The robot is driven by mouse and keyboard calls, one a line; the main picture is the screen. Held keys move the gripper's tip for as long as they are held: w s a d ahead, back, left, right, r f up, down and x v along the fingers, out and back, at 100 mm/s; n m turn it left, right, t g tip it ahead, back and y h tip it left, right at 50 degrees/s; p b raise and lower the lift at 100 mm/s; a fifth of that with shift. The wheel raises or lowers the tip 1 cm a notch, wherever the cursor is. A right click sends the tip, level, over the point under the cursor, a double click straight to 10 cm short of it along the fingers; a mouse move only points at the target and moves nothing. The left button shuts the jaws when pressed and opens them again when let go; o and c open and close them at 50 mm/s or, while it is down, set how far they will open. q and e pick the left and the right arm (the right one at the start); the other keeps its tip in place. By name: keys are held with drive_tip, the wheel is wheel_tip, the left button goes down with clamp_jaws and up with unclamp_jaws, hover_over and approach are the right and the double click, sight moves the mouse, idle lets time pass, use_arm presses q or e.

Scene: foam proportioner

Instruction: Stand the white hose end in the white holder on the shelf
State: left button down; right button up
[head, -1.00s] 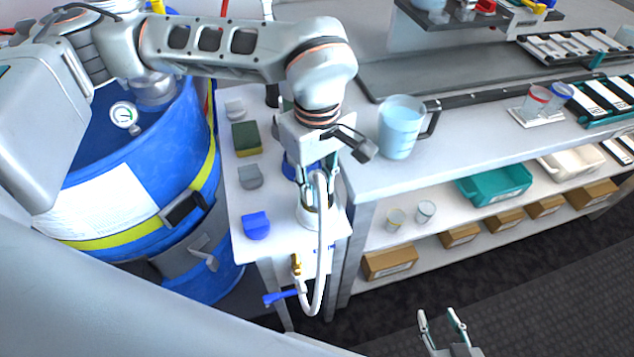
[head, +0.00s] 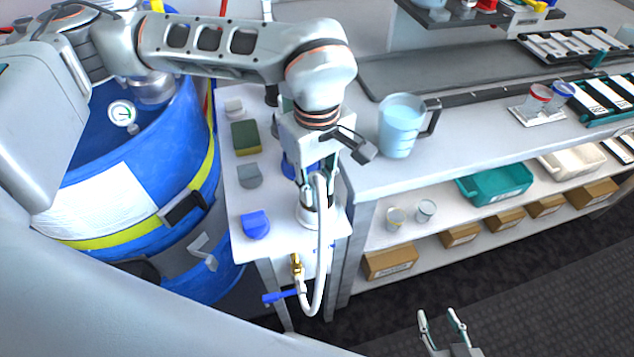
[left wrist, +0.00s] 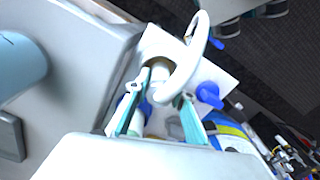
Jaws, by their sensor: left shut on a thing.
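The white hose (head: 320,250) bends over at my left gripper and loops down to a brass valve with a blue lever (head: 280,297) below the shelf. My left gripper (head: 318,184) points down and is shut on the white hose end, just below the bend. It also shows in the left wrist view (left wrist: 163,88), with the hose (left wrist: 202,35) arching past the fingers. The white holder (head: 307,216) stands on the narrow white shelf (head: 243,190), directly under the gripper. Fingers and hose cover its opening, so I cannot tell how far in the end sits. My right gripper (head: 442,322) is open and empty, low over the floor.
A blue holder (head: 256,225), grey blocks and a green-yellow sponge (head: 246,138) lie along the shelf. A large blue drum (head: 150,170) stands to its left. A bench with a jug (head: 401,125) stands close on the right. Open floor lies at the lower right.

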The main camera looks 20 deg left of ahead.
use_arm(q)
drive_tip(key=shift+f, duration=0.25)
drive_tip(key=c, duration=2)
unclamp_jaws()
drive_tip(key=shift+r+p, duration=0.3)
drive_tip(key=shift+r, duration=0.45)
drive_tip(key=shift+r+p, duration=0.35)
drive_tip(key=shift+r, duration=0.25)
drive_tip(key=shift+r+p, duration=0.8)
drive_tip(key=shift+r, duration=0.7)
drive_tip(key=shift+r+p, duration=1.45)
drive_tip(key=shift+r, duration=1.25)
